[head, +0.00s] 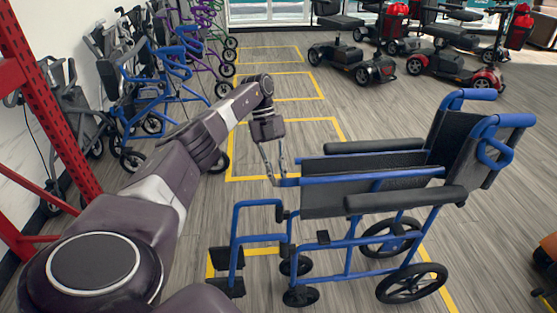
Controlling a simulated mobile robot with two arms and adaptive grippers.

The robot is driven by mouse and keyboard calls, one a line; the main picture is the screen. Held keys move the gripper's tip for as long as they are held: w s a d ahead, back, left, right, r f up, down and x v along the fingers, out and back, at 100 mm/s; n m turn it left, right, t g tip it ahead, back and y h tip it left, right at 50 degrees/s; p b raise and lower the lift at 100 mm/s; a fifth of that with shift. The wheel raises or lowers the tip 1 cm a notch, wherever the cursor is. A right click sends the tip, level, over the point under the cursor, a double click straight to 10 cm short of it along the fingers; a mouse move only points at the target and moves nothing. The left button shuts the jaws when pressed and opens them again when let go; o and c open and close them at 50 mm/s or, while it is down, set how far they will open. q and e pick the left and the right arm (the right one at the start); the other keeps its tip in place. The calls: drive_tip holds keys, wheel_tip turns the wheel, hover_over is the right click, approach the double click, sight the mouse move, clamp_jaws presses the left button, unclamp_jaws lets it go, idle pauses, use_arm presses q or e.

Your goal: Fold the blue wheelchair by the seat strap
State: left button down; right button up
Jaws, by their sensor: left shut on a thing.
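The blue wheelchair (345,240) stands on the wood-look floor at the right in the head view, its back to the right and its footrests to the left. Its two black armrests are apart, so it is unfolded. My left gripper (276,178) reaches down to the front end of the seat, by the blue seat tube. Its slim fingers are shut on the wheelchair there. The seat strap cannot be made out separately from the dark seat and the fingers. My right gripper is not in view.
Blue, purple and green rollators (170,75) line the left wall behind a red rack post (50,100). Mobility scooters (360,65) stand at the back right. Yellow floor markings (285,86) frame empty bays beyond the wheelchair. An orange-and-black object (548,255) is at the right edge.

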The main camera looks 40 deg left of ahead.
use_arm(q)
drive_tip(key=shift+w+a+r, duration=0.25)
drive_tip(key=shift+a+r, duration=0.05)
drive_tip(key=shift+a, duration=0.1)
drive_tip(key=c, duration=2)
unclamp_jaws()
drive_tip(key=shift+a, duration=0.1)
drive_tip(key=shift+c, duration=0.2)
drive_tip(key=shift+o, duration=0.7)
drive_tip(key=shift+f, duration=0.2)
wheel_tip(320, 180, up, 10)
